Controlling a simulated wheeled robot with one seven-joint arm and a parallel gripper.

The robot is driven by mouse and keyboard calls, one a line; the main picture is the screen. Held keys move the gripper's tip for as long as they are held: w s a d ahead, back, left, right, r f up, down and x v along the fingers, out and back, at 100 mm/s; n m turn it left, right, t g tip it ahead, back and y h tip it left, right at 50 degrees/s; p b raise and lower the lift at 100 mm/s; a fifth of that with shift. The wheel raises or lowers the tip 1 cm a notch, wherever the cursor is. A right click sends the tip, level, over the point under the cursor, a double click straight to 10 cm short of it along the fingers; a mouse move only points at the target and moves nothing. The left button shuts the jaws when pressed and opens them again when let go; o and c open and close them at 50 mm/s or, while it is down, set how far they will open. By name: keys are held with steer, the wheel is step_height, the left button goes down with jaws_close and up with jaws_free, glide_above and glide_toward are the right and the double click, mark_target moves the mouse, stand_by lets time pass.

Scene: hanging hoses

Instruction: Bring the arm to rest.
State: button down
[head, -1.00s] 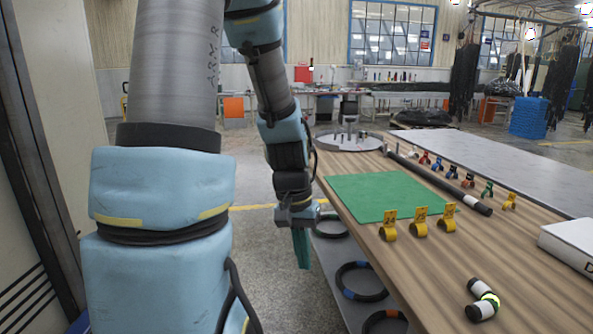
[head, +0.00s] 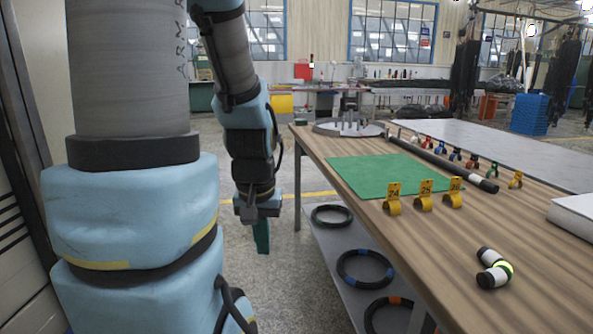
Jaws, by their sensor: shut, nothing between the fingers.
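My arm, light blue and grey, fills the left of the head view and hangs down at the left of the workbench. My gripper (head: 262,237) points down with its green fingers shut and nothing between them. It is over the open floor, apart from the bench (head: 318,150) and from the hoses on the lower shelf.
The bench carries a green mat (head: 385,176), yellow numbered clips (head: 425,198), a black rod (head: 440,165), a row of small coloured clips and a bent black-and-white hose piece (head: 493,268). Coiled black hoses (head: 365,268) lie on the shelf below. Floor left of the bench is clear.

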step_height(320, 180, up, 11)
steer(key=p, duration=1.2)
steer(key=shift+s, duration=0.2)
